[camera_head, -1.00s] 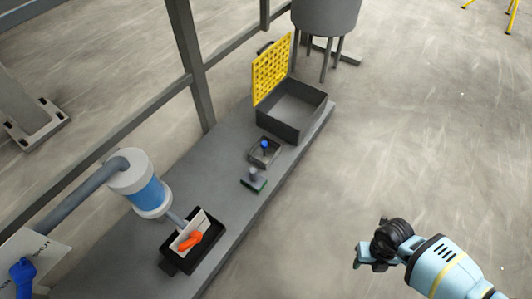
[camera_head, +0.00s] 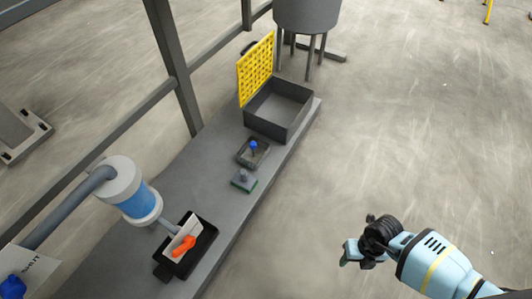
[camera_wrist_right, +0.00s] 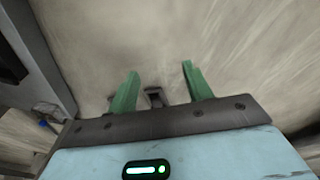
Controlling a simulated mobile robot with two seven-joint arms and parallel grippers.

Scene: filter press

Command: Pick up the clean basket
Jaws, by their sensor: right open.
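A small grey tray (camera_head: 254,152) on the long bench holds an upright piece with a blue knob (camera_head: 253,145). It may be the clean basket, but I cannot tell for certain. Beside it stands a small grey block with a green base (camera_head: 243,180). My right gripper (camera_head: 347,253) is at the lower right, over open floor, apart from the bench and touching nothing. In the right wrist view its two green fingers (camera_wrist_right: 160,80) are spread with nothing between them. My left gripper is out of view.
A dark open box (camera_head: 279,109) with a yellow perforated panel (camera_head: 256,69) stands at the bench's far end. The floor right of the bench is clear.

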